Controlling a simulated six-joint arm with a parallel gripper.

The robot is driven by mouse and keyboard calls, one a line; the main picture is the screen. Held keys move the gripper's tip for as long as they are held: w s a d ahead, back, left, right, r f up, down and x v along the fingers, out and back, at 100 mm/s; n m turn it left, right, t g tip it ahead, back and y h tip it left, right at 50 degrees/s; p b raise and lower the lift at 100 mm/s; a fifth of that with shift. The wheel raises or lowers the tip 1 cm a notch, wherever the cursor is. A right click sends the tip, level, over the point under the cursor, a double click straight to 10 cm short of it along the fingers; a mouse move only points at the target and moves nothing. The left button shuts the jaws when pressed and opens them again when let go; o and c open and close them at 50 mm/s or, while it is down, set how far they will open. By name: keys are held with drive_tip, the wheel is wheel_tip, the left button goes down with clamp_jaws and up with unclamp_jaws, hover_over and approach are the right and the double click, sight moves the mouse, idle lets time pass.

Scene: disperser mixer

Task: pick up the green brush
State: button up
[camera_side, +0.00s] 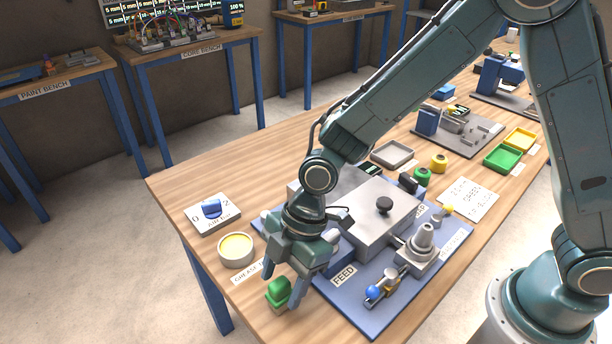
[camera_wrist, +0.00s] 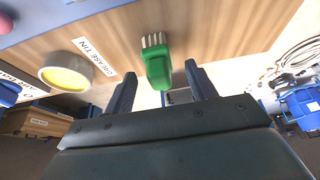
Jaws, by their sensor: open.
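The green brush (camera_side: 279,291) lies on the wooden table near its front edge, below my gripper in the side view. In the wrist view the green brush (camera_wrist: 156,62) shows its green handle towards me and pale bristles at the far end. My gripper (camera_side: 288,288) is open, its fingers pointing down by the brush. In the wrist view the two fingertips of my gripper (camera_wrist: 159,78) stand apart, with the brush handle between them in the picture. I cannot tell whether the fingers touch it.
A grease tin (camera_side: 236,250) stands left of my gripper. Behind it is a switch plate with a blue knob (camera_side: 212,208). The blue mat (camera_side: 372,322) with the grey mixer housing (camera_side: 365,215) lies close on the right. The table's front edge is just beyond the brush.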

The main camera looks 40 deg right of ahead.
sight(277, 295)
drive_tip(key=shift+x, duration=1.75)
drive_tip(key=c, duration=1.1)
